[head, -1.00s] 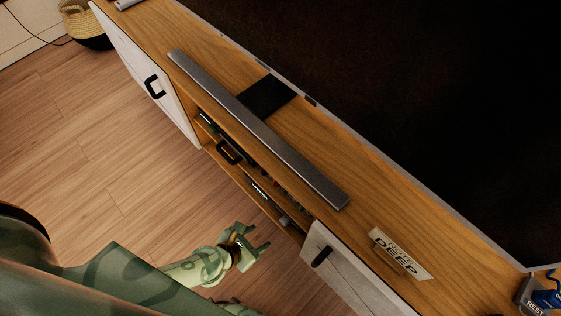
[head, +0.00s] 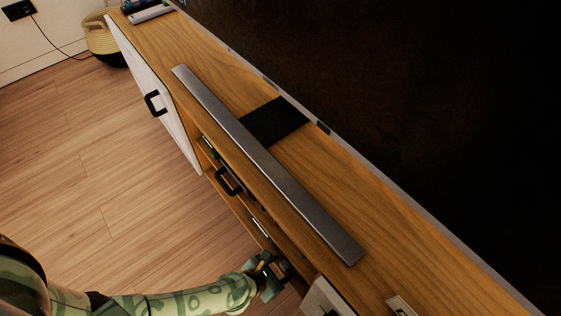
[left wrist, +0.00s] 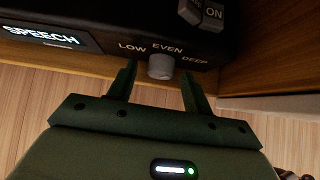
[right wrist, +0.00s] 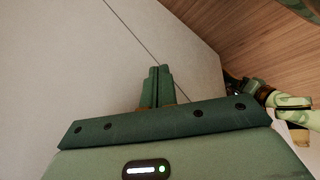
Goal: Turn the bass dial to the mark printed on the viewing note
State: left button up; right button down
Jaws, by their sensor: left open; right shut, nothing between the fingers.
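The bass dial (left wrist: 161,66) is a small grey knob on a dark device front in the left wrist view, with LOW, EVEN and DEEP printed around it. I cannot make out a pointer on it. My left gripper (left wrist: 159,78) is open, with one finger on each side of the dial; I cannot tell if they touch it. In the head view this gripper (head: 277,270) is at the cabinet's open shelf. The viewing note (head: 400,306) shows only a corner at the bottom edge, its print unreadable. My right gripper (right wrist: 158,72) is shut and empty, before a pale surface.
A lit SPEECH display (left wrist: 40,36) is left of the dial, and an ON switch (left wrist: 205,12) is above right. A wooden shelf wall (left wrist: 270,60) stands close on the right. A grey soundbar (head: 270,165) lies on the cabinet top (head: 345,190) below the large dark screen (head: 420,120).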

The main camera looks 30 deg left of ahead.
pick_arm(q)
jog(key=c, duration=1)
jog(key=shift+o, duration=0.2)
jog(key=shift+s+d+m+t+y, duration=0.1)
jog(key=shift+d+m+t+y, duration=0.1)
jog(key=shift+m+t+y, duration=0.5)
jog(key=shift+s+d+f+m+t+y, duration=0.15)
jog(key=shift+m+y, duration=0.2)
jog(key=shift+y, duration=0.4)
jog(key=shift+w+r+m+t+y, duration=0.15)
jog(key=shift+m+y, duration=0.2)
jog(key=shift+y, duration=0.4)
jog(key=shift+s+f, duration=0.1)
jog(key=shift+f, duration=0.05)
